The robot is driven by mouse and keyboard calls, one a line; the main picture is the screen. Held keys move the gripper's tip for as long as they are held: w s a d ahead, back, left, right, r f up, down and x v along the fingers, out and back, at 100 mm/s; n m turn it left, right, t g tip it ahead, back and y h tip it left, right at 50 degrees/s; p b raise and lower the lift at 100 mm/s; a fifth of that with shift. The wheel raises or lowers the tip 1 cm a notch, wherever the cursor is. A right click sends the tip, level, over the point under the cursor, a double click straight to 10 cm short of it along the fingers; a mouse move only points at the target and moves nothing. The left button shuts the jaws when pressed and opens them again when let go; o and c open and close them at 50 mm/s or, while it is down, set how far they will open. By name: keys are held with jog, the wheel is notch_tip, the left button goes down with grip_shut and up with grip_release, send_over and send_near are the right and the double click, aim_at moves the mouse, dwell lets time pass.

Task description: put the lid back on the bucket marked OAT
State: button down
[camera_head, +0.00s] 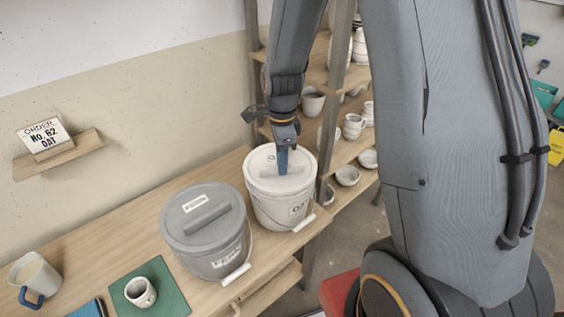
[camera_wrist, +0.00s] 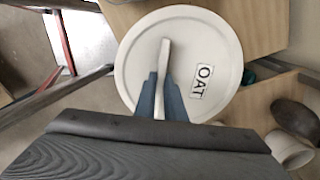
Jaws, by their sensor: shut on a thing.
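The white bucket marked OAT (camera_head: 279,209) stands on the wooden bench beside a grey bucket. A white round lid (camera_head: 262,163) is at its top, lined up with the rim; I cannot tell whether it is fully pressed down. In the wrist view the lid (camera_wrist: 210,45) shows an OAT label and a raised bar handle (camera_wrist: 165,52). My gripper (camera_head: 283,172) points down over the lid, its blue fingers shut on the handle. The fingers also show in the wrist view (camera_wrist: 161,85). The lid hides the bucket's inside.
The grey lidded bucket (camera_head: 215,254) stands close on the left. A small cup (camera_head: 140,292) on a green mat (camera_head: 172,282) and a jug (camera_head: 34,276) are further left. An order card (camera_head: 45,138) reads NO. 62 OAT. Shelves of pottery (camera_head: 347,175) stand behind the bench end.

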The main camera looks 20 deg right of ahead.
jog(key=shift+f, duration=0.15)
dwell(0.7)
jog(key=c, duration=1.3)
grip_release()
jog(key=shift+r+p, duration=2.95)
jog(key=shift+r, duration=0.6)
grip_shut()
jog(key=shift+f, duration=0.2)
